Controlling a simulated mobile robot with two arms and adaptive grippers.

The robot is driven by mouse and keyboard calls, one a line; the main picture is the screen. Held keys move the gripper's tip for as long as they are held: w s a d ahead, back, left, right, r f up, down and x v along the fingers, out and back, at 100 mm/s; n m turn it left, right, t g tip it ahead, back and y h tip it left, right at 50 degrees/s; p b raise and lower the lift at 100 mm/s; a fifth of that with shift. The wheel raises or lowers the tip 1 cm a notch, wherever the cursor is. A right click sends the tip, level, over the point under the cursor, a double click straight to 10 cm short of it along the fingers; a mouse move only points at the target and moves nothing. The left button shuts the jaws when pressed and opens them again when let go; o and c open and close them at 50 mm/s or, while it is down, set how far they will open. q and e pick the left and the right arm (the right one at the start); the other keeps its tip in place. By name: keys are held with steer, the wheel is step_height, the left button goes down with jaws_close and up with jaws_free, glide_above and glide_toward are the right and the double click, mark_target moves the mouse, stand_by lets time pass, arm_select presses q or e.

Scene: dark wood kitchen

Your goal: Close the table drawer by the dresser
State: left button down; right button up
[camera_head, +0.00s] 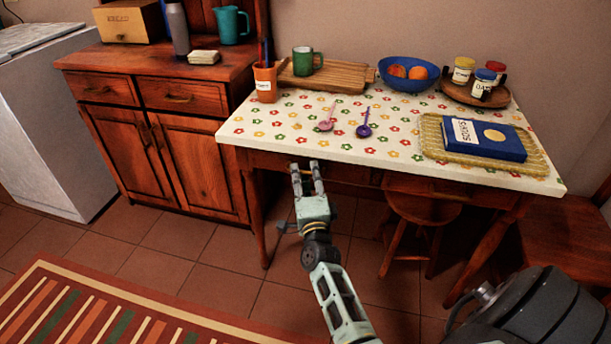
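The table (350,148) stands right of the wooden dresser (187,128), under a white cloth with a flower pattern. A dark wood front (266,160) shows under the table's near edge, at the end by the dresser. It is in shade and partly hidden by my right gripper, so I cannot tell how far the drawer is out. My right gripper (307,172) is at this front, just below the tabletop edge, with its fingers pointing toward the table. My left gripper is not in view.
A stool (424,207) is under the table, right of my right gripper. A chair (566,235) stands at the right. The tabletop holds an orange cup (265,82), spoons, a blue bowl (408,82) and a blue book (485,139). The tiled floor before the dresser is clear.

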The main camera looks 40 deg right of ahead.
steer(key=v, duration=1.1)
steer(key=shift+s+a, duration=0.2)
steer(key=shift+s, duration=0.15)
